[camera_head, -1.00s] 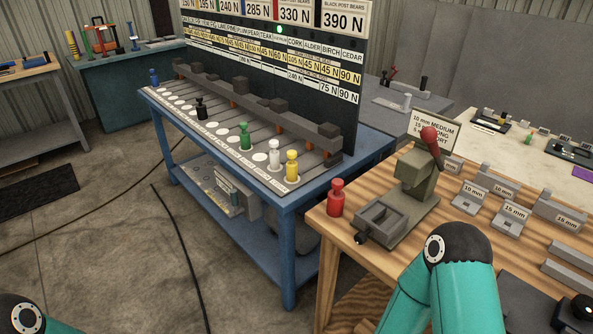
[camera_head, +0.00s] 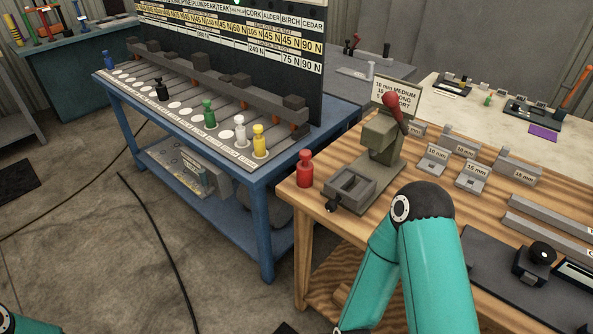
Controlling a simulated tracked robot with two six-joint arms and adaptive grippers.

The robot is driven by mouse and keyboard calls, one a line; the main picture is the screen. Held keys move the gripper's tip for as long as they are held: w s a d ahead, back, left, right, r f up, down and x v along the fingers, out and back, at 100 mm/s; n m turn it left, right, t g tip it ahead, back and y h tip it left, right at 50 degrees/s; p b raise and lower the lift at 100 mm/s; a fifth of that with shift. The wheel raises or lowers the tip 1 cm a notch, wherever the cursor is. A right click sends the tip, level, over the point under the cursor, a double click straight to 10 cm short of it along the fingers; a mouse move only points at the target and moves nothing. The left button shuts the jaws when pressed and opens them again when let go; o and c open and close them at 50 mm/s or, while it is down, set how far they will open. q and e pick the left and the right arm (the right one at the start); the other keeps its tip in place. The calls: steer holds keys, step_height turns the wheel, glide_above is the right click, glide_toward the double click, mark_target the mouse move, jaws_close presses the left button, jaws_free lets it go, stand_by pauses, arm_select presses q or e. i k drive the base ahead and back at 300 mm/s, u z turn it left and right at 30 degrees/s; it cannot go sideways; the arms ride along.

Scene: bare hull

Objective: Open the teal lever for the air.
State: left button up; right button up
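I cannot pick out a teal lever for the air with certainty. Several small upright coloured pieces, yellow, green, red and blue, stand on the teal bench (camera_head: 90,62) at the upper left; they are small and partly cut by the top edge. A red-knobbed lever (camera_head: 392,101) stands upright on a grey-green press (camera_head: 384,140) on the wooden bench. My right arm shows as a teal bent limb at the lower right, its gripper out of view. Only a bit of my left arm shows at the lower left corner, its gripper also out of view.
A blue table (camera_head: 232,172) carries several coloured pegs and a tall board of force labels. The wooden bench (camera_head: 470,205) holds a red peg (camera_head: 305,168) and several labelled grey blocks. A black cable (camera_head: 160,245) lies on the open concrete floor.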

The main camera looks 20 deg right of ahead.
mark_target(203, 175)
steer(key=u, duration=0.55)
steer(key=i, duration=0.2)
steer(key=z, duration=2.95)
steer(key=k, duration=1.05)
steer(key=u, duration=1.15)
steer(key=i, duration=1.1)
